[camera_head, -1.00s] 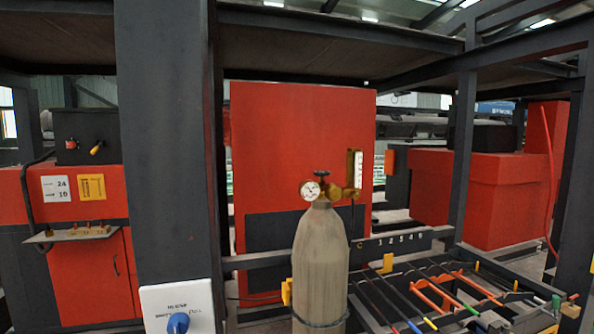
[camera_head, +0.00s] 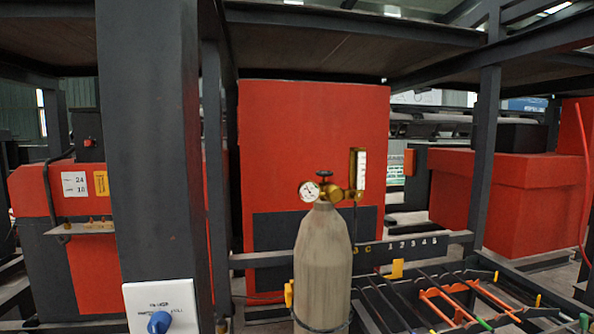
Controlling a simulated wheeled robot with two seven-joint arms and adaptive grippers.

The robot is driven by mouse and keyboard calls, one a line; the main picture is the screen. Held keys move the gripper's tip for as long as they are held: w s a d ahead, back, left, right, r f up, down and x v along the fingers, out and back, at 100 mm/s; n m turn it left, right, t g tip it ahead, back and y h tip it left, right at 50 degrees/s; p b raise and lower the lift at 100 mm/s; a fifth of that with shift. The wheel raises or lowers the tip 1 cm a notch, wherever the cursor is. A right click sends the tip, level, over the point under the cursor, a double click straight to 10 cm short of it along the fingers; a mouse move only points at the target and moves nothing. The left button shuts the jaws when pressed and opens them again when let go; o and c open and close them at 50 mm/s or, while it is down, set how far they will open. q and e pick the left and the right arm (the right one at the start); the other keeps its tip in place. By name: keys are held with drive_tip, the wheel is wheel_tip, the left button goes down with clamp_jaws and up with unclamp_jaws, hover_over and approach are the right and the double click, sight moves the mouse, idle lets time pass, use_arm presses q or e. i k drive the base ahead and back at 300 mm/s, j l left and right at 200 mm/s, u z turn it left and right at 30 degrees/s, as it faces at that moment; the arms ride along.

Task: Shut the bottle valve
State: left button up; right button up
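A grey-beige gas bottle (camera_head: 323,262) stands upright a little right of the picture's middle, its lower end cut off by the bottom edge. On its top is a small dark handwheel, the bottle valve (camera_head: 324,174). A brass regulator (camera_head: 340,192) sits just below the handwheel, with a round white-faced gauge (camera_head: 309,191) on its left and an upright flow tube (camera_head: 359,172) on its right. I cannot tell from this view whether the valve is open or shut. Neither of my grippers shows in the view.
A thick dark post (camera_head: 155,150) stands left of the bottle, bearing a white panel with a blue knob (camera_head: 159,322). A dark numbered rail (camera_head: 415,243) runs behind the bottle. A rack with coloured rods (camera_head: 462,300) lies to its right. A red cabinet (camera_head: 315,140) stands behind.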

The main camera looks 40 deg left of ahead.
sight(321, 173)
drive_tip(key=i+l+u, duration=0.1)
drive_tip(key=u, duration=0.3)
drive_tip(key=l+u, duration=0.15)
drive_tip(key=u, duration=0.25)
drive_tip(key=i+l+u, duration=0.1)
drive_tip(key=u, duration=0.3)
drive_tip(key=l+u, duration=0.25)
drive_tip(key=u, duration=0.15)
